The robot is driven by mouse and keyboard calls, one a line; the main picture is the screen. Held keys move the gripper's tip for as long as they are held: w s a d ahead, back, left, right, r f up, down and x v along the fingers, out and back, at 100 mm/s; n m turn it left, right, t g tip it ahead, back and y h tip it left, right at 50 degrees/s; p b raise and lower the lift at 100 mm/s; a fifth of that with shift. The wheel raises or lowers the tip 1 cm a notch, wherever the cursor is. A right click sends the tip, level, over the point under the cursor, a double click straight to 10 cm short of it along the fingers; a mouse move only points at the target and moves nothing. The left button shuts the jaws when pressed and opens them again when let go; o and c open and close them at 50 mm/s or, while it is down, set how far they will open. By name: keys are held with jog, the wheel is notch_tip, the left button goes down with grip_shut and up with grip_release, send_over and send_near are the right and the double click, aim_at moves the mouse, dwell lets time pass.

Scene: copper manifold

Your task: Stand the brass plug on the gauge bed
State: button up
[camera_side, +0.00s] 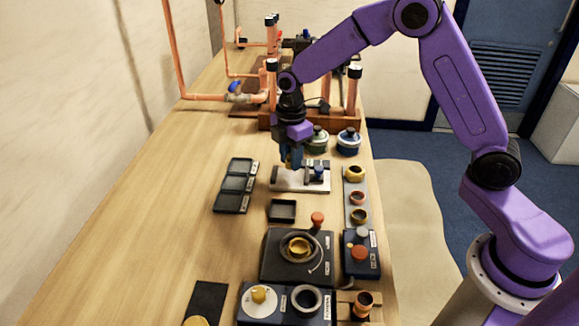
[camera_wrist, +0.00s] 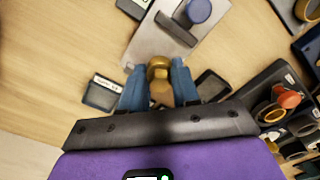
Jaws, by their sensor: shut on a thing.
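My gripper (camera_wrist: 159,88) is shut on the brass plug (camera_wrist: 159,70), a small golden piece with a rounded head, held between the blue fingers. In the side view my gripper (camera_side: 291,163) points down over the left part of a pale plate with a blue-topped fitting, which looks like the gauge bed (camera_side: 284,186). The plug cannot be made out there. In the wrist view the pale bed (camera_wrist: 150,42) lies just beyond the plug, with its blue knob (camera_wrist: 198,11) and a dark bar. I cannot tell whether the plug touches the bed.
A dark three-part tray (camera_side: 236,185) lies left of the bed, and a small black tray (camera_side: 282,210) in front. A strip with brass rings (camera_side: 357,196) lies right. Two lidded pots (camera_side: 348,141) and copper pipework (camera_side: 354,92) stand behind. The table's left side is clear.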

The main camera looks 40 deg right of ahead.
aim_at(289, 167)
jog(key=shift+w+f, duration=0.3)
jog(key=shift+f, duration=1.5)
jog(key=shift+s+f, duration=0.1)
jog(key=shift+f, duration=0.05)
jog(key=o, duration=0.8)
jog(key=shift+c, duration=0.2)
